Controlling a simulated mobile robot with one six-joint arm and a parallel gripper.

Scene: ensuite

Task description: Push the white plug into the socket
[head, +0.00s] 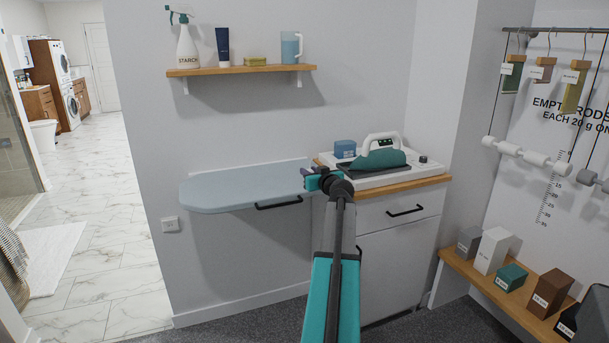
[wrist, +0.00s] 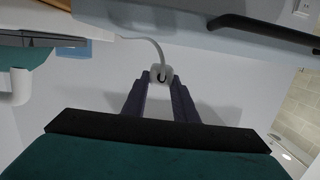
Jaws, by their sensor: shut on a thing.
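My gripper (head: 316,181) is in front of the right end of the pale blue ironing board (head: 235,188). In the wrist view its two dark fingers (wrist: 160,82) are shut on the white plug (wrist: 161,72). A pale cord runs from the plug up and to the left in that view. The plug cannot be made out in the head view. The white socket (head: 171,224) is low on the wall, left of and below the board, well apart from my gripper. It also shows at the top right corner of the wrist view (wrist: 304,7).
The board's black handle (head: 279,202) juts out between my gripper and the socket side. A teal iron (head: 379,159) stands on a cabinet (head: 400,232) to the right. A wooden shelf (head: 242,70) is above. The wall below the board is clear.

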